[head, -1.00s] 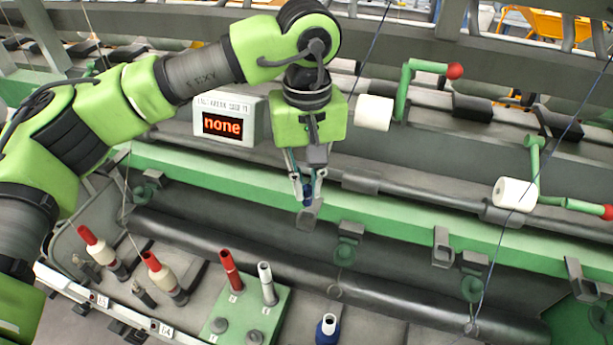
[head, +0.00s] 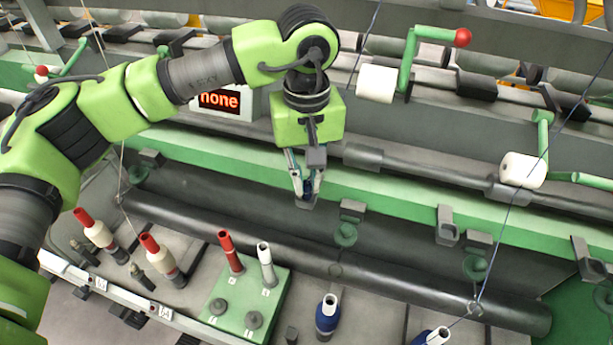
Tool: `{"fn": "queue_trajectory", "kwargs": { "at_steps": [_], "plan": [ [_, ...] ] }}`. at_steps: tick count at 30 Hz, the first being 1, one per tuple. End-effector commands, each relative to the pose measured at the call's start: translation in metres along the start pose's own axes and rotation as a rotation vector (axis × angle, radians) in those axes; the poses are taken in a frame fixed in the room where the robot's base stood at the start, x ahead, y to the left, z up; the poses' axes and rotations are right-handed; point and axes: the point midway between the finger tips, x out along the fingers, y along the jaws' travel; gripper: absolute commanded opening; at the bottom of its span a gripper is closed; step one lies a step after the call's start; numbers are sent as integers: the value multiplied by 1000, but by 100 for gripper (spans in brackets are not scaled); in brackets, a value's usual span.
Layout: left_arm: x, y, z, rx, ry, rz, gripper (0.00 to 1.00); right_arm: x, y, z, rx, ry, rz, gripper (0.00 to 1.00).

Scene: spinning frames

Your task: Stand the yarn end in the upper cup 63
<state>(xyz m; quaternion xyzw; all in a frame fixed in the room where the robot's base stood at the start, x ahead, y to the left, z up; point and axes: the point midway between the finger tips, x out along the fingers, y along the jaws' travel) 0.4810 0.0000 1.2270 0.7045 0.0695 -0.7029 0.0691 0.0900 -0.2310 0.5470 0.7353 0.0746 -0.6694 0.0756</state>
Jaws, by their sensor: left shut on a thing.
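My left gripper (head: 305,188) reaches down in the middle of the head view, its fingers shut on a small dark blue thing, which looks like the yarn end (head: 307,187). No number shows on this cup. My right gripper is not in view.
Other grey cups (head: 446,233) sit along the green rail (head: 400,203) to the right. Below stand a blue bobbin (head: 327,318), a green block (head: 222,295) with a red and a grey tube, and red-topped bobbins (head: 159,255). A red-knobbed green crank (head: 409,60) is at upper right.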

Motion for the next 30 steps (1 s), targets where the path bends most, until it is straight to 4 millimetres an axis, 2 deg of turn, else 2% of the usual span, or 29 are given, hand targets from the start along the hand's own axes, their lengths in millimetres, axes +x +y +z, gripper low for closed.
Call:
{"fn": "queue_trajectory", "kwargs": {
  "at_steps": [7,8,9,10,21,23,30],
  "plan": [
    [0,0,0,0,0,0,3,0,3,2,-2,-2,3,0],
    [0,0,0,0,0,0,19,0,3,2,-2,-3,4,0],
    [0,0,0,0,0,0,29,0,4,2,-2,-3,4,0],
    [0,0,0,0,0,0,31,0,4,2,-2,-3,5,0],
    [-4,0,0,0,1,1,31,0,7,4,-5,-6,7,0],
    [-10,1,-1,0,2,2,31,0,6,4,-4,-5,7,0],
    [-50,1,0,0,2,2,31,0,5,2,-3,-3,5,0]
  ]
}}
